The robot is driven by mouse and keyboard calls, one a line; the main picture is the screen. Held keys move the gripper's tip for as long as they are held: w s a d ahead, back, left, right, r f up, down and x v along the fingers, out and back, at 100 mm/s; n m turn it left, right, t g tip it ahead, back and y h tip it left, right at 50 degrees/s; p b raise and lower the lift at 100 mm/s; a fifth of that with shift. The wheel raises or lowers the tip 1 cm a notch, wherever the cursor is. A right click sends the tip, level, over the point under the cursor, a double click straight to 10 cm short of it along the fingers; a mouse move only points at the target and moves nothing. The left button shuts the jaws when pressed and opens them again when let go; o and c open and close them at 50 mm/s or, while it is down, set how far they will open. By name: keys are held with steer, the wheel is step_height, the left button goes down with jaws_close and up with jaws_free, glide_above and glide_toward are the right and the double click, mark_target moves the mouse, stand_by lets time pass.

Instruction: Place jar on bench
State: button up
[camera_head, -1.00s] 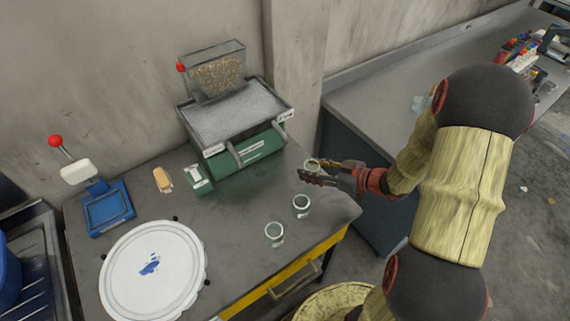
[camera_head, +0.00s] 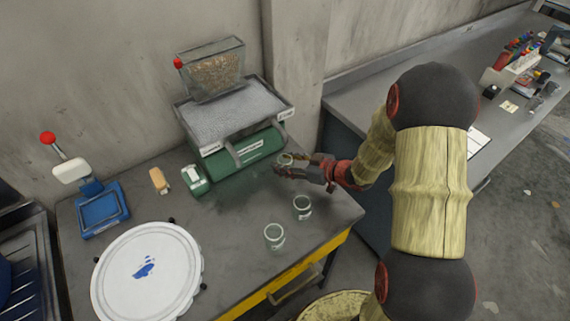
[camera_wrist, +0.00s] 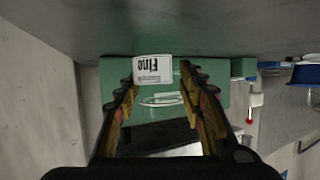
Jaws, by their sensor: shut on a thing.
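My gripper (camera_head: 282,165) is shut on a small clear glass jar (camera_head: 284,158), near the back right of the dark grey bench (camera_head: 235,240). In the wrist view the jar's rim (camera_wrist: 162,101) shows between the two fingers. A white label (camera_wrist: 153,69) reading "Fine" appears upside down there; I cannot tell for sure whether it is on the jar. The jar looks upright in the head view, but whether its base touches the bench is hidden. Two similar open jars stand on the bench, one (camera_head: 302,207) nearer my gripper and one (camera_head: 274,236) nearer the front.
A green roller machine (camera_head: 250,155) with a tray stands close behind and left of my gripper. Bare bench lies between disc and jars.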

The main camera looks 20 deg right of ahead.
steer(key=shift+r, duration=0.1)
steer(key=o, duration=1.1)
steer(key=shift+c, duration=0.2)
